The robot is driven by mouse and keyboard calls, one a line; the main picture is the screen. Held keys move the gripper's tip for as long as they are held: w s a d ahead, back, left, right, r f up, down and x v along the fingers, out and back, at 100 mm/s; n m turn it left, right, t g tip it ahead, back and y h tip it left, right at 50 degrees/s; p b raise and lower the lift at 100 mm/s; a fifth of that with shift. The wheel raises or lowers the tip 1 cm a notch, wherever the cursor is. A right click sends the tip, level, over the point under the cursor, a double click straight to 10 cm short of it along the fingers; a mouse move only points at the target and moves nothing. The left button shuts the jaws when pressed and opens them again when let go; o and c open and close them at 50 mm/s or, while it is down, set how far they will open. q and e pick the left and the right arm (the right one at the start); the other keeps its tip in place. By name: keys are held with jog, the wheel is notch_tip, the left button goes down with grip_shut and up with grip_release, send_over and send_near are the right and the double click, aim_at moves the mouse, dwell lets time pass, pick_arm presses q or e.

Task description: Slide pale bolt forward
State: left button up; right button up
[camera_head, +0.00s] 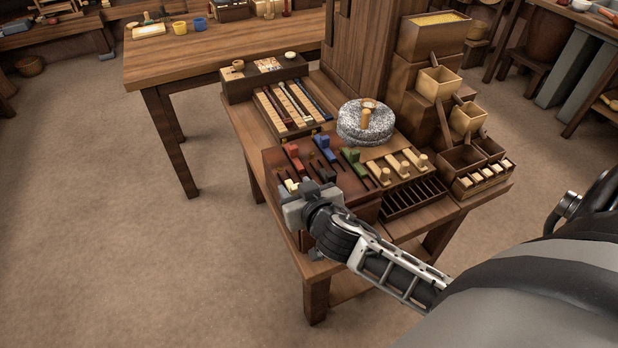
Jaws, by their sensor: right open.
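A small pale bolt (291,185) shows on the near left part of the dark wooden panel on the work table, just beyond my right gripper. My right gripper (309,189) is open at the panel's front left edge, close to the pale bolt. The gripper body hides part of the panel there, and I cannot tell whether a finger touches the bolt. A red bolt (293,152), a blue bolt (323,143) and a green bolt (351,156) sit farther back on the same panel. My left gripper is not in view.
A grey millstone (366,123) stands behind the panel. Pale wooden pegs (403,167) and a slotted dark rack (415,196) lie to the right. Stepped wooden boxes (434,78) rise at the back right. The floor (130,240) at left is clear.

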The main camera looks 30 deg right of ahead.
jog(key=v, duration=1.5)
jog(key=shift+s+b, duration=0.3)
jog(key=shift+b, duration=0.05)
jog(key=s+a+f+n+g+y, duration=0.1)
jog(key=a+f+n+y, duration=0.3)
jog(key=a+f, duration=0.4)
notch_tip(320, 180, down, 4)
jog(key=shift+s+a+r+g+y, duration=0.3)
jog(key=shift+g+y, duration=0.3)
jog(key=shift+g, duration=0.2)
